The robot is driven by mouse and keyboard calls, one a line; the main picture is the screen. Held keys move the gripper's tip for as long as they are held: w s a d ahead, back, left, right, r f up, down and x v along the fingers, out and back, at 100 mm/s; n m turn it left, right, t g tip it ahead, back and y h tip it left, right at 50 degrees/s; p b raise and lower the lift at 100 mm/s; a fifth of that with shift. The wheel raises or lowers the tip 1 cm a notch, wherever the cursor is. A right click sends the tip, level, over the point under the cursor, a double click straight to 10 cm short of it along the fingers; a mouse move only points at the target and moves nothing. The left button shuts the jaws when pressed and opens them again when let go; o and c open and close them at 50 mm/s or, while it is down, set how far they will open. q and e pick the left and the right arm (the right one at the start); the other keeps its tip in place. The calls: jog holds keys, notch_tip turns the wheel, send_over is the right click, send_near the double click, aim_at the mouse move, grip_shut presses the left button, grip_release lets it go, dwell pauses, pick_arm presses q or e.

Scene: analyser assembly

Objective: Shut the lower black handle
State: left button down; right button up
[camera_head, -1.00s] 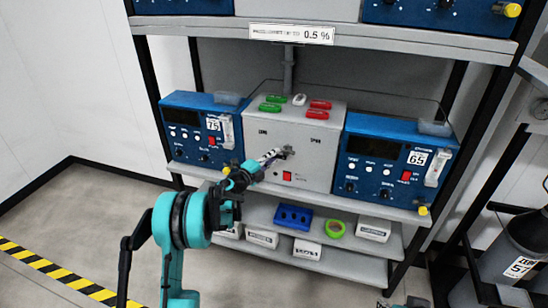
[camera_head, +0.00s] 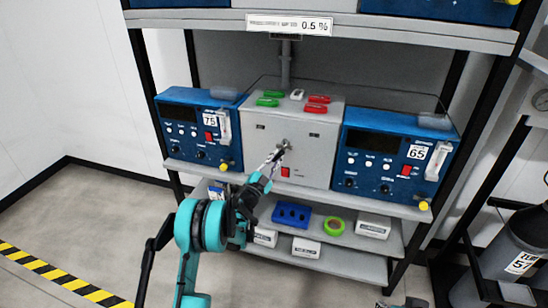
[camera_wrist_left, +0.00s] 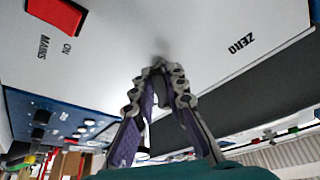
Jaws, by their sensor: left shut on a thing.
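The grey box (camera_head: 262,135) in the middle of the shelf has a small dark handle (camera_wrist_left: 159,88) on its front face. In the head view my left gripper (camera_head: 280,152) comes up from the lower left and reaches this spot. In the left wrist view its two fingers (camera_wrist_left: 160,75) with purple pads are closed around the handle, which is largely hidden between them. A second handle cannot be made out. Only a bit of my right arm shows at the bottom edge; its gripper is not in view.
Blue analysers marked 75 (camera_head: 195,125) and 65 (camera_head: 395,155) flank the box. A red switch (camera_head: 285,172) sits below the handle. The shelf below holds a blue block (camera_head: 292,214), a green ring (camera_head: 335,226) and white boxes. Grey cylinders (camera_head: 510,240) stand right.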

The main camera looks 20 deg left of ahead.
pick_arm(q)
jog(key=shift+d+f+n+t+y, duration=0.15)
jog(key=shift+d+n+t+y, duration=0.2)
jog(key=shift+n+y, duration=0.95)
jog(key=shift+d+f+n+t+y, duration=0.1)
jog(key=shift+d+n+t+y, duration=0.25)
jog(key=shift+n, duration=1.75)
jog(key=shift+d+f+n+t+y, duration=0.2)
jog(key=shift+d+n+y, duration=0.25)
jog(key=shift+n+y, duration=0.9)
jog(key=shift+n+h, duration=0.4)
jog(key=shift+n, duration=0.15)
jog(key=c, duration=1.5)
grip_release()
jog(key=shift+c, duration=0.2)
jog(key=v, duration=0.7)
jog(key=shift+s, duration=0.3)
